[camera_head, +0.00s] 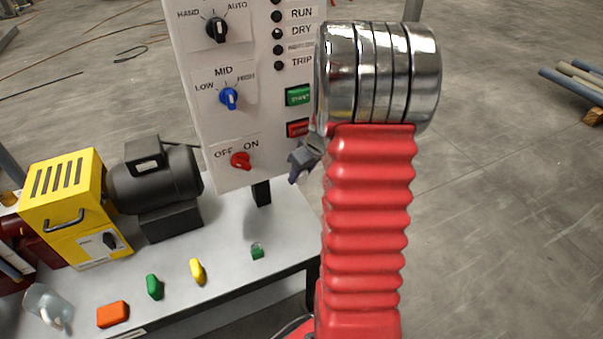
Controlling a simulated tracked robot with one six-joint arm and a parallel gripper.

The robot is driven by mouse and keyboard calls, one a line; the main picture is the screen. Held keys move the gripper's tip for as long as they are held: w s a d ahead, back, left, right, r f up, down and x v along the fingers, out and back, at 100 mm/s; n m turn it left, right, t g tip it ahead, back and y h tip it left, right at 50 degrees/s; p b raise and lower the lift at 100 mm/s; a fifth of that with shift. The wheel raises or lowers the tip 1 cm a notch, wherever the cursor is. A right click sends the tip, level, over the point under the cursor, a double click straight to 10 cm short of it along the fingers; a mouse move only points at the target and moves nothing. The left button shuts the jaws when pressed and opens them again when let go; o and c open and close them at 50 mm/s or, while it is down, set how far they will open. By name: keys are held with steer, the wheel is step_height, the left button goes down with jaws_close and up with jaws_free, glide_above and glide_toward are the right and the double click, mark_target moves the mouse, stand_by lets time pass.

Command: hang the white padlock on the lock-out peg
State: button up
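I cannot make out a white padlock or a lock-out peg for certain in the head view. My red ribbed arm with silver rings covers the right side of the control panel (222,120) and whatever is behind it. A small grey part of my gripper (303,160) shows left of the arm, in front of the panel's lower right edge. The rest of the gripper is hidden, so I cannot tell whether it is open or holding something.
The bench (215,285) carries a yellow machine (65,200) with a black motor (155,178). Near its front are a clear container (45,300), an orange block (112,314), and green (154,287), yellow (197,271) and dark green (257,251) pieces. Pipes (575,80) lie far right; the floor between is clear.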

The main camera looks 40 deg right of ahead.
steer(key=shift+o, duration=0.6)
steer(key=shift+w+d+r, duration=0.2)
steer(key=shift+d, duration=0.05)
steer(key=shift+r, duration=0.1)
steer(key=shift+s+d+r, duration=0.1)
steer(key=shift+s+r, duration=0.15)
steer(key=shift+r, duration=0.4)
steer(key=v, duration=1.2)
steer(key=shift+s+a, duration=0.3)
steer(key=shift+a, duration=0.1)
steer(key=shift+f, duration=0.15)
